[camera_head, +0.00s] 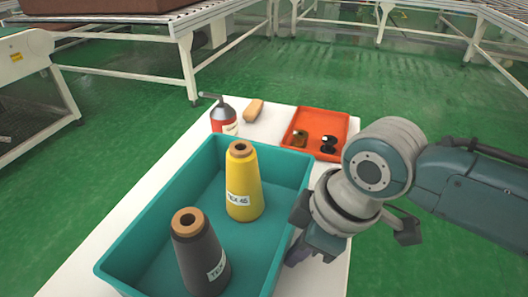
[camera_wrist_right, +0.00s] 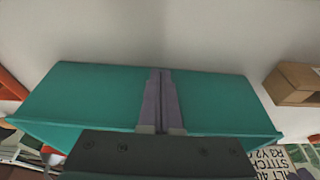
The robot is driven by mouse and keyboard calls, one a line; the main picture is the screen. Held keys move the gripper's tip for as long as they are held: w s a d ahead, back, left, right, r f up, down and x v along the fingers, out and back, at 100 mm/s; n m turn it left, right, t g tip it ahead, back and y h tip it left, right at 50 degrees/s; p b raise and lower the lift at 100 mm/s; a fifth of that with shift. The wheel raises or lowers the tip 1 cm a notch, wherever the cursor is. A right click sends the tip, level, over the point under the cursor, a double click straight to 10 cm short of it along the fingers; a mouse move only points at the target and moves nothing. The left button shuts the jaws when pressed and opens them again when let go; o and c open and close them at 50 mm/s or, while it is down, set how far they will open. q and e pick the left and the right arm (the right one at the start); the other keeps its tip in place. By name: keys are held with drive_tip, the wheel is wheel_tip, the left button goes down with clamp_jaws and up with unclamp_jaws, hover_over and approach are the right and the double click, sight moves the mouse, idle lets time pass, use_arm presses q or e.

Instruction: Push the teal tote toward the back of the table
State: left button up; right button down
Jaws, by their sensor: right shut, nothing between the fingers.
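The teal tote (camera_head: 150,212) stands on the white table in the head view. It holds a yellow thread cone (camera_head: 243,185) and a dark grey cone (camera_head: 200,258), both upright. My right gripper (camera_head: 297,255) is at the tote's right side, pointing down, with its fingers partly hidden by the wrist. In the right wrist view the fingers (camera_wrist_right: 161,100) are shut together and empty, in front of a teal surface (camera_wrist_right: 90,95) of the tote. I cannot tell whether they touch it. My left gripper is not in view.
An orange tray (camera_head: 338,122) with small dark items sits at the table's back right. A bottle (camera_head: 223,117) with a red label and a tan brush-like piece (camera_head: 254,110) stand behind the tote. A brown box (camera_wrist_right: 295,84) shows in the wrist view.

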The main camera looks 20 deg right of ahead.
sight(266, 257)
drive_tip(key=w+a, duration=0.2)
drive_tip(key=shift+a+b, duration=0.3)
drive_tip(key=shift+b, duration=0.1)
drive_tip(key=w+a+b, duration=0.1)
drive_tip(key=a, duration=0.1)
drive_tip(key=w+a+b, duration=0.2)
drive_tip(key=w+a, duration=0.1)
drive_tip(key=shift+a+b, duration=0.3)
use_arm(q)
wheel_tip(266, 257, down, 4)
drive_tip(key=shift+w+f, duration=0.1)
